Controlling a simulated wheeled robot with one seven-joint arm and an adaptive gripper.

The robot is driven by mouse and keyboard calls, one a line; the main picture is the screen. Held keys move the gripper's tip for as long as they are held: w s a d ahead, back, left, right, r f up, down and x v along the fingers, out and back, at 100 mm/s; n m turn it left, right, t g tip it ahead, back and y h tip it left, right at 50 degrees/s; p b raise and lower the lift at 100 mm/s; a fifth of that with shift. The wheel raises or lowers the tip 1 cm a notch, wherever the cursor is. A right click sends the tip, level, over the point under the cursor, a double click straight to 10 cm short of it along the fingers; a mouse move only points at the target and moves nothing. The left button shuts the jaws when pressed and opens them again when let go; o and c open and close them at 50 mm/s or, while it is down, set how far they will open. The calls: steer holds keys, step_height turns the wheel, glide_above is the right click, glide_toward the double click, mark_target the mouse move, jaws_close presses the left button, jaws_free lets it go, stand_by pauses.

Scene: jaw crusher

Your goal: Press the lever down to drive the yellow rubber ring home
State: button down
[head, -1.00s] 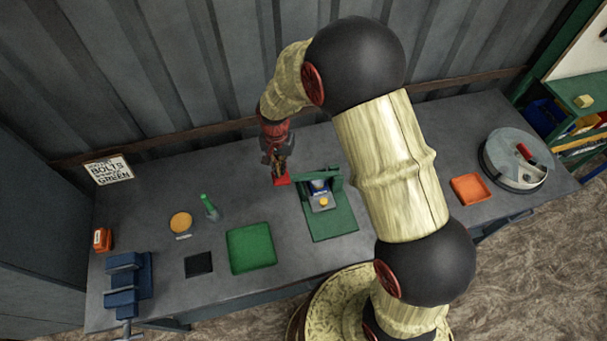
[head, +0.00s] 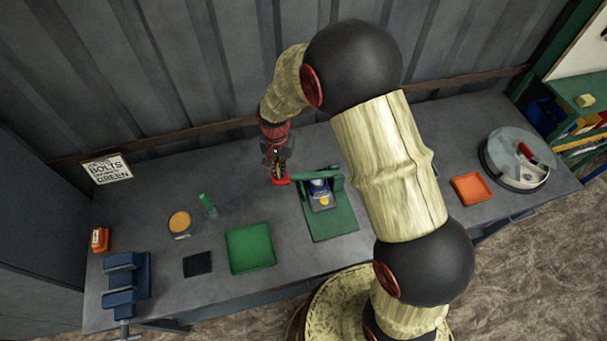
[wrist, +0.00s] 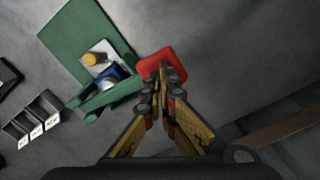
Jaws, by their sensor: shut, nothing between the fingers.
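The press has a green base plate (head: 333,224) and a green upright frame (head: 335,178); it also shows in the wrist view (wrist: 72,35). Its blue and silver ram (wrist: 113,75) sits beside a pale block. The yellow rubber ring (wrist: 91,59) is on that block; it also shows in the head view (head: 324,201). A red pad (wrist: 151,66), seemingly the lever's end, lies beside the frame. My gripper (wrist: 158,80) is shut and empty, its fingertips over the red pad. I cannot tell whether they touch it. The lever's arm is mostly hidden.
A green tray (head: 250,248), a green bottle (head: 208,207) and a blue vise (head: 126,284) stand on the bench left of the press. An orange tray (head: 471,189) and a round lidded drum (head: 515,160) stand to the right. A corrugated wall rises behind.

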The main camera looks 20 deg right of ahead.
mark_target(282, 180)
steer(key=shift+f, duration=0.35)
steer(key=shift+f+b, duration=0.55)
steer(key=shift+f, duration=0.5)
steer(key=shift+f+b, duration=0.35)
steer(key=shift+b, duration=0.1)
steer(key=shift+s+f, duration=0.1)
steer(key=shift+f, duration=0.25)
steer(key=shift+f+b, duration=0.75)
steer(key=shift+f, duration=0.2)
steer(key=shift+d+r, duration=0.1)
